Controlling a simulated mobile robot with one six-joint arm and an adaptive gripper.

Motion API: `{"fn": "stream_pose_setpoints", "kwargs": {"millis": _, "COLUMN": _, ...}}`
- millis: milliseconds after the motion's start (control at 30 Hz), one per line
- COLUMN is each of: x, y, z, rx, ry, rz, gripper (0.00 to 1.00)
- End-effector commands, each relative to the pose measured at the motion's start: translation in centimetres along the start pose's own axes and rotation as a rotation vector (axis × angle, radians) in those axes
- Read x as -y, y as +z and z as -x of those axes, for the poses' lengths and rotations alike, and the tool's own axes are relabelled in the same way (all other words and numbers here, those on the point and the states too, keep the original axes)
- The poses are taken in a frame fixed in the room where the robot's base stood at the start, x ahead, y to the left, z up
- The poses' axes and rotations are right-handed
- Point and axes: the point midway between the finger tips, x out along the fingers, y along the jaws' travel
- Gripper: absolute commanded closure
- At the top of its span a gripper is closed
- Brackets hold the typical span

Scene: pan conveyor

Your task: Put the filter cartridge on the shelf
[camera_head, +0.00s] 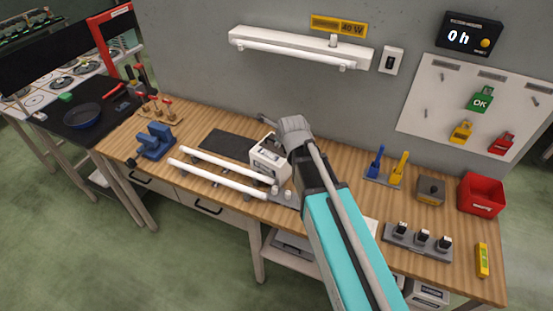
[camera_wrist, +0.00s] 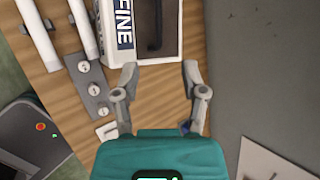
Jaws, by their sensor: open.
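A white box with a dark panel and a black handle, lettered "FINE", looks like the filter cartridge (camera_wrist: 122,45). It stands on the workbench, and in the head view (camera_head: 268,160) my arm partly covers it. My gripper (camera_wrist: 160,70) is open and empty, its two fingers apart at the near edge of the box in the wrist view. Whether they touch it I cannot tell. In the head view my arm hides most of the gripper. A low shelf (camera_head: 283,259) shows under the bench, partly behind my arm.
Two white tubes (camera_head: 222,180) lie left of the box, near a grey plate with knobs (camera_wrist: 90,82). A blue vise (camera_head: 154,142) stands at the left. A red bin (camera_head: 482,195) and a row of fittings (camera_head: 418,240) are at the right. A lamp fixture (camera_head: 300,48) hangs above.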

Motion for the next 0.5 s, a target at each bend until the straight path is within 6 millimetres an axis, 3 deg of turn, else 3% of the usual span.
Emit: {"fn": "stream_pose_setpoints", "kwargs": {"millis": 500, "x": 0.0, "y": -0.2, "z": -4.6, "rx": -0.001, "ry": 0.0, "rz": -0.001, "gripper": 0.44}}
